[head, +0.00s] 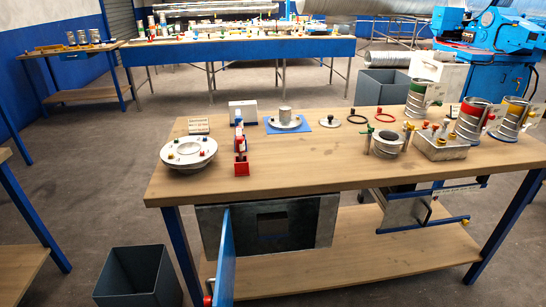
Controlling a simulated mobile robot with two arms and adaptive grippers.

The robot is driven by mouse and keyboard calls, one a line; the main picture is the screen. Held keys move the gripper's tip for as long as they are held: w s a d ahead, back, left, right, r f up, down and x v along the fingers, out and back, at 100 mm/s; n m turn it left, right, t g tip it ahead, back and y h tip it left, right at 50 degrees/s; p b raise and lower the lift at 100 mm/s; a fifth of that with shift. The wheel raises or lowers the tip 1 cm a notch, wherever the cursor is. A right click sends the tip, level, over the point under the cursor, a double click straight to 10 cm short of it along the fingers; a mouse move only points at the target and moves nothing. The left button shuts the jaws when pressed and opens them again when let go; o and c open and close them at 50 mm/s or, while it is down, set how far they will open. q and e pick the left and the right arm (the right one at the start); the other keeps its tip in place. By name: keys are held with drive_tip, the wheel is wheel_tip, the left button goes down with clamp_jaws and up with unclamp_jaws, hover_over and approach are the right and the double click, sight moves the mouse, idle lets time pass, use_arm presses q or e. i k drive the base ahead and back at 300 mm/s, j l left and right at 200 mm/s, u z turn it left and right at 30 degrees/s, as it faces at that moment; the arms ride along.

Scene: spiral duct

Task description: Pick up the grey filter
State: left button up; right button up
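No thing is labelled as the grey filter, and I cannot tell for certain which it is. A grey metal flanged piece with a short upright cylinder (285,116) stands on a blue mat (303,128) at the back middle of the wooden table (290,165). A short grey metal cylinder with an open top (386,146) stands farther right, with green and yellow parts beside its rim. A flat grey disc with a dark knob (330,120) lies between them. Neither of my grippers is in view.
A round flanged piece (188,153), a red upright fixture (241,163) and a white box (242,112) stand at left. Black (357,116) and red (376,117) rings lie behind. A knobbed metal block (440,148) and several banded cylinders crowd the right. The front middle is clear.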

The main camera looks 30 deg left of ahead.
sight(275, 224)
drive_tip(key=j, duration=0.45)
drive_tip(key=i+j+u, duration=0.1)
drive_tip(key=j, duration=0.3)
drive_tip(key=i+j, duration=0.1)
drive_tip(key=j, duration=0.35)
drive_tip(key=i+j, duration=0.1)
drive_tip(key=j, duration=0.3)
drive_tip(key=u, duration=0.05)
